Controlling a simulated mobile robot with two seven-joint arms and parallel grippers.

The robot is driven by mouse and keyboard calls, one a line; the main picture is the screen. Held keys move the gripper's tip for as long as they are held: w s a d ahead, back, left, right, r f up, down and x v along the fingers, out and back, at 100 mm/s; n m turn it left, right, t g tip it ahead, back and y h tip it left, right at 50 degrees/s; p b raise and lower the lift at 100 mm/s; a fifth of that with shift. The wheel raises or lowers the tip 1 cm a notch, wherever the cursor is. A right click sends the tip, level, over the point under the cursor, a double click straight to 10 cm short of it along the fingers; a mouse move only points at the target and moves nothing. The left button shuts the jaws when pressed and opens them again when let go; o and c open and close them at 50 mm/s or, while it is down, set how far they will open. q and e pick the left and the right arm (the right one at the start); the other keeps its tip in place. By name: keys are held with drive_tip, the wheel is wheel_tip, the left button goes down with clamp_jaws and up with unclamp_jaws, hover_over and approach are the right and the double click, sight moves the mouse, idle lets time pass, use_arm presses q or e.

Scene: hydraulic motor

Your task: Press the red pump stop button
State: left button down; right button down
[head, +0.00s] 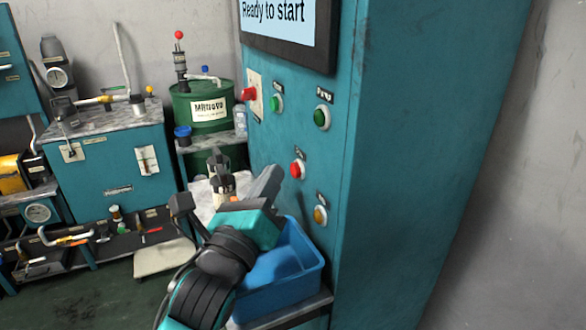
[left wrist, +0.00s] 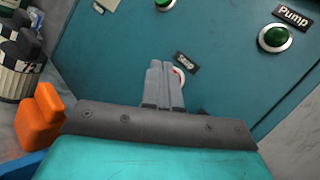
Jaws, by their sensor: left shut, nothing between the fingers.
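The red pump stop button (head: 297,170) sits on the front of the teal control cabinet, below the green pump button (head: 322,118). My left gripper (head: 274,172) is shut and empty, its grey fingertips just left of the red button in the head view. In the left wrist view the shut fingers (left wrist: 162,68) point at the cabinet and hide most of the red button (left wrist: 180,74); only a red sliver and part of its pale ring show. I cannot tell whether the fingertips touch it. My right gripper is not in view.
Another red button (head: 249,94), a green one (head: 277,103) and a yellow one (head: 320,215) are on the same panel. The screen (head: 285,22) reads "Ready to start". A blue bin (head: 285,281) stands under my gripper. An orange object (left wrist: 38,120) shows beside it.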

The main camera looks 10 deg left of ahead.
use_arm(q)
drive_tip(key=s+a, duration=0.2)
drive_tip(key=a+p, duration=0.1)
drive_tip(key=a, duration=0.1)
drive_tip(key=shift+s+a, duration=0.1)
drive_tip(key=shift+s, duration=0.3)
drive_tip(key=shift+s, duration=0.1)
idle(0.5)
